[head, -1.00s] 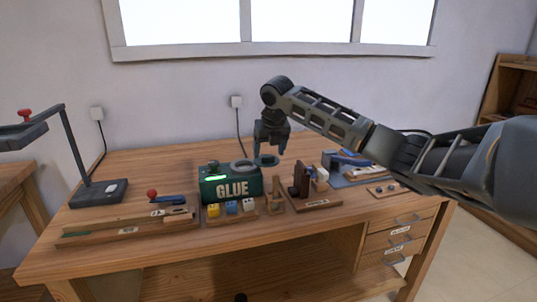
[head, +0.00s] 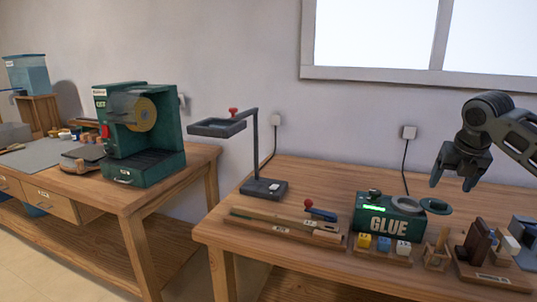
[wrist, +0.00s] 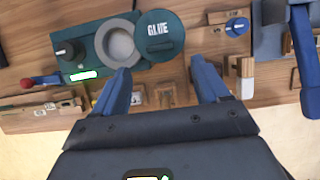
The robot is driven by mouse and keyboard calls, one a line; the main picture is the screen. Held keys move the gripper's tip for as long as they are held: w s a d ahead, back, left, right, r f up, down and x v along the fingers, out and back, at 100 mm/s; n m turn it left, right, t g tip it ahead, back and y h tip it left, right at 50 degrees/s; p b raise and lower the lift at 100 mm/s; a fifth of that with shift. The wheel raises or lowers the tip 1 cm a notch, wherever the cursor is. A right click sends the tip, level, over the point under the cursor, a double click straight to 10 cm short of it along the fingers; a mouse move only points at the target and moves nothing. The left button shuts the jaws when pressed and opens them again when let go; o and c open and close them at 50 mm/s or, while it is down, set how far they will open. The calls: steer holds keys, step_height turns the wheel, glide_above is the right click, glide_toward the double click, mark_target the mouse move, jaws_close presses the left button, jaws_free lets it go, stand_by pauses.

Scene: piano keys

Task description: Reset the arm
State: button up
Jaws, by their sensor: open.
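My gripper (head: 457,168) hangs in the air above the right part of the workbench (head: 300,172), over and just right of the green glue machine (head: 388,218). Its two fingers are apart with nothing between them. In the wrist view, my gripper (wrist: 160,85) shows both blue fingers spread and empty. The glue machine (wrist: 90,45) lies beyond the left finger there, with its round lid swung aside from the ring-shaped opening.
Yellow, blue and white blocks (head: 382,243) sit before the glue machine. A wooden rail with a red-knobbed lever (head: 290,226) and a lamp-like stand (head: 263,188) are to the left. A green machine (head: 140,135) stands on another bench.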

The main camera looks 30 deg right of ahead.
steer(key=w+a+f+m+t+y, duration=0.25)
steer(key=w+a, duration=0.55)
steer(key=a, duration=0.4)
steer(key=w+a+f+m+t+y, duration=0.2)
steer(key=w+a+f+t, duration=0.35)
steer(key=a, duration=0.75)
steer(key=a+f+m+t+y, duration=0.1)
steer(key=a+f+m+t, duration=0.2)
steer(key=a+m, duration=1.05)
steer(key=s+a+f+m+h, duration=0.1)
steer(key=s+a+f+m, duration=0.1)
steer(key=s+a, duration=0.45)
steer(key=s+a+f+m+h, duration=0.1)
steer(key=s+a+f+m, duration=0.15)
steer(key=s, duration=0.65)
steer(key=s+a+f+m+h, duration=0.1)
steer(key=s+a+f+m, duration=0.1)
steer(key=s+a, duration=0.45)
steer(key=s+d+r, duration=0.3)
steer(key=s, duration=0.8)
steer(key=s+d+r+m+y, duration=0.1)
steer(key=s+d+r, duration=0.1)
steer(key=s, duration=0.9)
steer(key=shift+s+d+r+t, duration=0.4)
steer(key=shift+r, duration=0.25)
